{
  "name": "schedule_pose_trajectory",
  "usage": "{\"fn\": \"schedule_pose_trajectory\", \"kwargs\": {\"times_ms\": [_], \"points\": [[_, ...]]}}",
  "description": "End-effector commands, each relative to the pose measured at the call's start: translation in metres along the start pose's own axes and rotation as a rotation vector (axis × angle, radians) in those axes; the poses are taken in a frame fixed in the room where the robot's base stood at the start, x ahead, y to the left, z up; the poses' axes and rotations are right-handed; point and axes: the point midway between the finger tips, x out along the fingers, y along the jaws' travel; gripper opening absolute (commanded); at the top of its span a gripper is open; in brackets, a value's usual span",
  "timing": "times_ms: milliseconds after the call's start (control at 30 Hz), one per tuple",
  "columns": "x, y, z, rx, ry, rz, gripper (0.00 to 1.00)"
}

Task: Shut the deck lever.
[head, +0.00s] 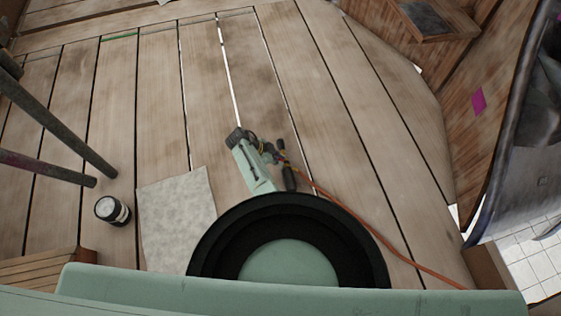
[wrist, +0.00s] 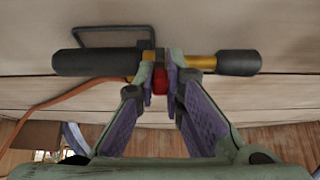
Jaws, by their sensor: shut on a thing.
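My gripper (wrist: 161,74) is shut on a tool with a black handle (wrist: 95,62), a brass shaft and a smaller black end at the right. A red piece shows between the fingertips, at the middle of the shaft. A thin dark bent bar stands above the handle. In the head view my gripper (head: 274,154) is low over the planks, and the tool (head: 289,179) is small and partly hidden there. An orange hose (head: 375,233) runs from it to the lower right. I cannot tell which part is the deck lever.
The plank deck (head: 320,80) is mostly clear ahead. A pale cloth (head: 176,217) and a small jar (head: 112,211) lie to the left, near dark poles (head: 60,125). A wooden wall with a magenta tag (head: 478,102) stands at the right.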

Motion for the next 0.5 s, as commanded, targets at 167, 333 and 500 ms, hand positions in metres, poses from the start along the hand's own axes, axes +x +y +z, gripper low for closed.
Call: {"fn": "schedule_pose_trajectory", "kwargs": {"times_ms": [167,333,500], "points": [[0.0029,-0.0002,0.0083,-0.003,0.076,-0.002,0.00],[0.0020,0.0000,0.0090,-0.002,0.116,-0.001,0.00],[0.0011,0.0004,0.0090,-0.002,0.130,0.000,0.00]]}}
